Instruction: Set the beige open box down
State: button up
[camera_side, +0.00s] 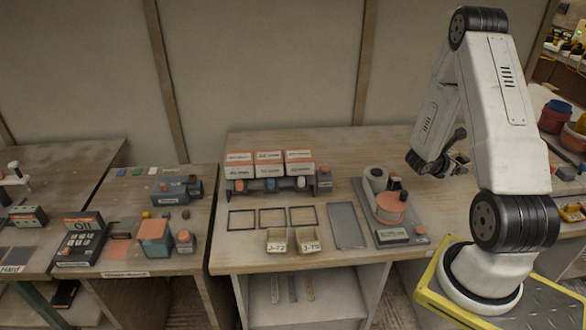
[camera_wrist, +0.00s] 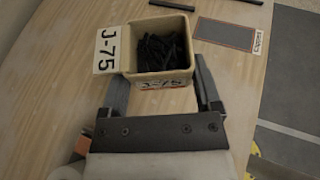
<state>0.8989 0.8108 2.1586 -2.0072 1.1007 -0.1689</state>
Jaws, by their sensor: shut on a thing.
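The beige open box (camera_wrist: 160,58) is in the wrist view, labelled J-75, with dark thin pieces inside. My gripper (camera_wrist: 161,82) has one finger on each side of the box and is shut on it. In the side view my gripper (camera_side: 456,160) is at the right part of the bench, partly hidden by my arm. The box cannot be made out there. Whether it touches the bench top (camera_wrist: 60,75) or hangs above it, I cannot tell.
Two other beige bins (camera_side: 277,241) (camera_side: 309,240) stand at the bench's front edge. Behind them are dark-outlined rectangles (camera_side: 242,219) and a grey panel (camera_side: 347,225). A device with an orange disc (camera_side: 390,207) stands right of the panel. An orange-edged dark plate (camera_wrist: 225,34) lies beyond the box.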

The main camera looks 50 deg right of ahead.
jog(key=w+d+f, duration=0.3)
jog(key=w+d, duration=0.1)
jog(key=d, duration=0.3)
send_over(430, 180)
jog(key=f, duration=0.3)
jog(key=a+f, duration=0.1)
jog(key=shift+s+f, duration=0.4)
jog(key=shift+w+d+f, duration=0.25)
jog(key=shift+d+f, duration=0.2)
jog(key=shift+f, duration=0.05)
jog(key=shift+f, duration=0.1)
jog(key=shift+w+d+f, duration=0.1)
jog(key=shift+d+f, duration=0.05)
jog(key=shift+f, duration=1.6)
jog(key=shift+f, duration=0.1)
jog(key=o, duration=1.1)
jog(key=shift+o, duration=0.2)
